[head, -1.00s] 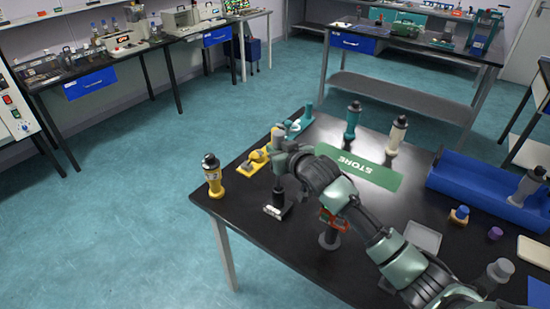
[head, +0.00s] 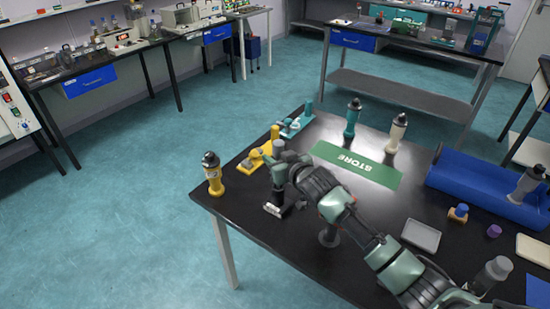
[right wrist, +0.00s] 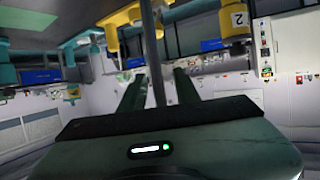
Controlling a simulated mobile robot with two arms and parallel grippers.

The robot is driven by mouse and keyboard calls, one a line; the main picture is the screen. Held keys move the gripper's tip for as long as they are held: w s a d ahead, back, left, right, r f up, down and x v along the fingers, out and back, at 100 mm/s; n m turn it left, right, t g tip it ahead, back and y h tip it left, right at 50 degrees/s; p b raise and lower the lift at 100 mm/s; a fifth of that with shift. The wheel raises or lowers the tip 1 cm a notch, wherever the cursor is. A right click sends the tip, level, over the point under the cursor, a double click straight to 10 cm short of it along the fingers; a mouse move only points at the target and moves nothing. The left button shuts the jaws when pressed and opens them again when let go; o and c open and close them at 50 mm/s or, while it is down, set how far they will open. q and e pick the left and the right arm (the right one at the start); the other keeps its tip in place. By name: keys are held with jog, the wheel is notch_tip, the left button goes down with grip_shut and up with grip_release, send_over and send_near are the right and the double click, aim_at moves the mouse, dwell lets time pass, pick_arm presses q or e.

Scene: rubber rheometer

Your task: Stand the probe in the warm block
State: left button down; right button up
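My right gripper (head: 274,208) hangs low over the near left part of the black table, in front of a yellow stand (head: 250,162). In the right wrist view its two fingers (right wrist: 160,73) are apart. A thin dark rod (right wrist: 154,40) shows between them, with a gap on each side; it may be the probe, but I cannot tell. The yellow stand also shows upside down there (right wrist: 128,15). A small orange-brown block with a blue top (head: 459,213) stands at the right. I cannot tell for sure which thing is the warm block. My left gripper is not in view.
A yellow bottle (head: 213,178) stands at the left table corner. A teal stand (head: 297,124), teal bottle (head: 351,120) and cream bottle (head: 396,135) are farther back, near the green STORE mat (head: 380,174). A blue tray (head: 470,182) and grey dish (head: 421,236) lie right.

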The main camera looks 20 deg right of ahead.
jog(key=shift+r, duration=0.15)
jog(key=b+v, duration=0.1)
jog(key=v, duration=1.1)
jog(key=s+f+g+h, duration=0.1)
jog(key=s+f+g, duration=0.2)
jog(key=s+f, duration=0.55)
jog(key=s+f+g+h, duration=0.1)
jog(key=s+f+g, duration=0.3)
jog(key=s, duration=1)
jog(key=s+f+g, duration=0.3)
jog(key=s+f, duration=0.3)
jog(key=s, duration=0.5)
notch_tip(320, 180, down, 25)
jog(key=s+a+g, duration=0.1)
jog(key=g, duration=0.1)
jog(key=s+d+f, duration=0.3)
jog(key=s+f, duration=1.4)
jog(key=shift+s+g+h, duration=0.15)
jog(key=shift+g+h, duration=0.15)
jog(key=shift+g, duration=0.1)
